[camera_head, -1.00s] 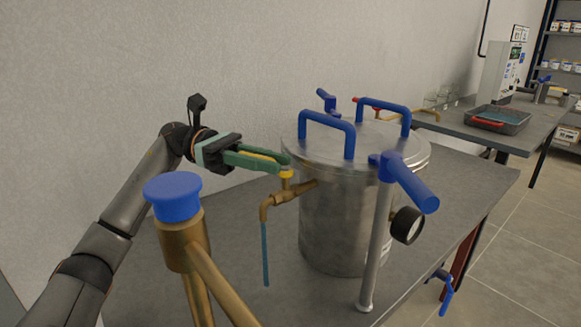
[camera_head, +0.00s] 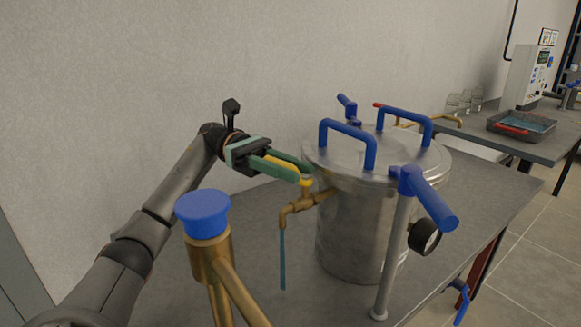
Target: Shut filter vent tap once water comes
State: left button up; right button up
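The filter (camera_head: 355,235) is a steel drum with a lid and blue handles, standing on a grey table. Its brass vent tap (camera_head: 300,203) comes out of the left side, with a small yellow handle on top (camera_head: 305,183). A thin blue stream of water (camera_head: 283,262) runs down from the spout. My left gripper (camera_head: 306,174) has green fingers and is at the yellow handle, which is partly hidden by the fingers. A gap shows between the fingers, with something yellow along it; I cannot tell whether they grip the handle. My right gripper is not in view.
A brass pipe with a blue cap (camera_head: 203,212) stands close in front. A blue-handled post (camera_head: 400,225) and a pressure gauge (camera_head: 424,236) are at the filter's right. A tray (camera_head: 521,126) lies on another table behind. Bare tabletop (camera_head: 262,215) shows left of the filter.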

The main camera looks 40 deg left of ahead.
pick_arm(q)
jog(key=o, duration=0.3)
jog(key=shift+r, duration=0.1)
jog(key=shift+o, duration=0.2)
